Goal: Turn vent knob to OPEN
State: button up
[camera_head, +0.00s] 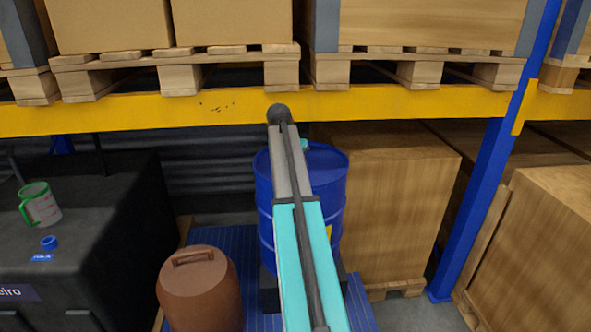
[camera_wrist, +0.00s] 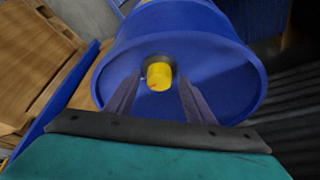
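A yellow round knob (camera_wrist: 160,76) with a dark ring around it sits on the face of a blue drum (camera_wrist: 215,75) in the wrist view. My gripper (camera_wrist: 159,83) is open, its two dark fingers spread toward the drum. The fingertips appear on the left and right of the knob in the picture. I cannot tell how much depth lies between them and it. In the head view the drum (camera_head: 330,185) stands behind my arm, which hides the knob and my fingers. No OPEN marking can be read.
A yellow shelf beam (camera_head: 400,103) with pallets and boxes runs above the drum. A large carton (camera_head: 390,200) stands close at its right, a blue post (camera_head: 485,190) beyond. A brown jug (camera_head: 200,288) is in front at left. A black bench (camera_head: 85,270) carries a mug (camera_head: 42,207).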

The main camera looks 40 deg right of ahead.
jog(key=shift+r, duration=0.15)
jog(key=b+v, duration=0.2)
jog(key=v, duration=1.1)
jog(key=shift+r, duration=0.25)
jog(key=shift+a, duration=0.1)
dwell(0.5)
